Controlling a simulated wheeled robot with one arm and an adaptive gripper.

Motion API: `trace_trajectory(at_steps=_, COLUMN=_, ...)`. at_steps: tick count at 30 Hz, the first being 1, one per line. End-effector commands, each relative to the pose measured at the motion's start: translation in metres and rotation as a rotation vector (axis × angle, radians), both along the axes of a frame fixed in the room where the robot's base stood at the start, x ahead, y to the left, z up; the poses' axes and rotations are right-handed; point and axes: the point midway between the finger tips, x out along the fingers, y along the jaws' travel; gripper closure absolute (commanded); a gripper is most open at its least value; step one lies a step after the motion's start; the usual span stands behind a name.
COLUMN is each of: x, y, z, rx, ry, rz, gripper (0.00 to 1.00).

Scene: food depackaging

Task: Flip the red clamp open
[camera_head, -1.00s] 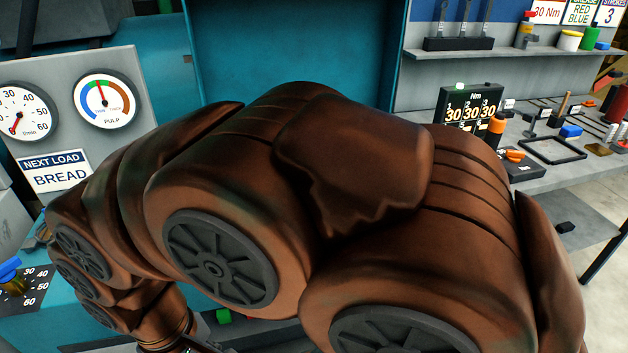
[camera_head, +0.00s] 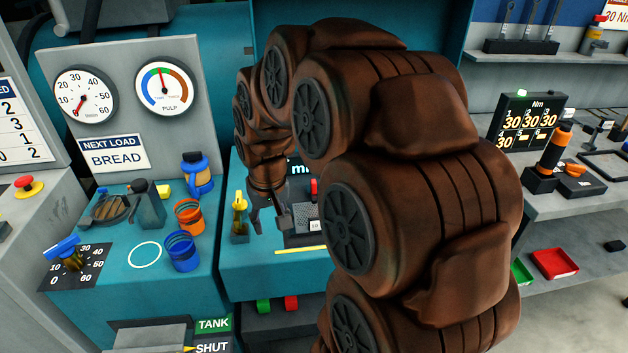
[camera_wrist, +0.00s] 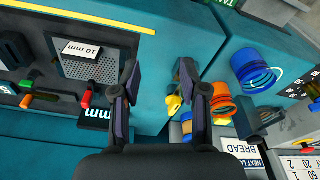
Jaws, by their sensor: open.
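The red clamp (camera_head: 314,187) shows as a small upright red handle on the teal bench, just right of my gripper (camera_head: 268,217), partly hidden by my arm. In the wrist view the red clamp (camera_wrist: 87,98) lies left of my gripper (camera_wrist: 162,82), beside a grey perforated plate (camera_wrist: 98,68) labelled "10 mm". My gripper is open, its two dark fingers apart, with nothing held between them. It is apart from the clamp. The clamp's base is hard to make out.
A yellow-topped tool (camera_head: 240,215) stands left of my gripper; it shows near the right finger in the wrist view (camera_wrist: 174,104). Orange (camera_head: 189,217) and blue (camera_head: 181,252) cups stand on the left bench. Green (camera_wrist: 25,101) and orange handles lie farther left of the red clamp.

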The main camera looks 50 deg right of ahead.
Motion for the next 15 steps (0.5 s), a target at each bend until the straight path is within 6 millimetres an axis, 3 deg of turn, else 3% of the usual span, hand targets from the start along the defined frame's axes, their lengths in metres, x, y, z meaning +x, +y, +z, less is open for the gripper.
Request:
trace_trajectory(at_steps=3, x=0.031, y=-0.056, z=0.0, rx=-0.021, ry=-0.061, rz=-0.092, gripper=0.56)
trace_trajectory(at_steps=9, x=0.061, y=-0.145, z=-0.006, rx=-0.068, ry=-0.149, rz=-0.218, gripper=0.56)
trace_trajectory(at_steps=15, x=0.069, y=-0.199, z=-0.009, rx=-0.099, ry=-0.2, rz=-0.29, gripper=0.56)
